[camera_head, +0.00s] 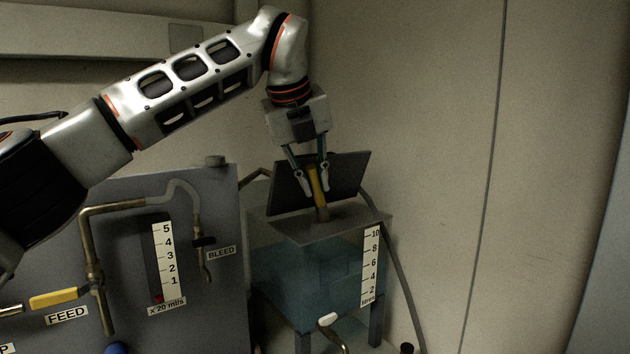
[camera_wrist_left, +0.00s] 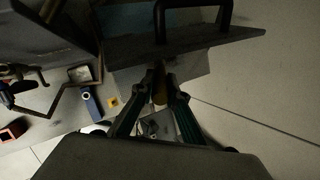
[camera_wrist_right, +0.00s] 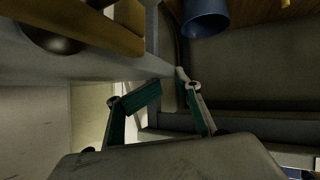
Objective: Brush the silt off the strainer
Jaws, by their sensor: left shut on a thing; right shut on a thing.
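My left gripper (camera_head: 311,182) is shut on a brush with a yellow handle (camera_head: 316,180), held nearly upright over the tank (camera_head: 300,275). The handle also shows between its fingers in the left wrist view (camera_wrist_left: 160,92). The brush's lower end is at the tank's grey top (camera_head: 345,222), in front of a tilted dark panel (camera_head: 349,170). I cannot clearly make out the strainer or the silt. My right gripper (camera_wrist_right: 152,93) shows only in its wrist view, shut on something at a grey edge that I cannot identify.
A grey panel (camera_head: 130,260) with FEED and BLEED labels, pipes and a yellow lever (camera_head: 54,298) stands left of the tank. A hose (camera_head: 398,270) runs down its right side. A blue cup-like thing (camera_wrist_right: 205,18) shows in the right wrist view. The wall at right is bare.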

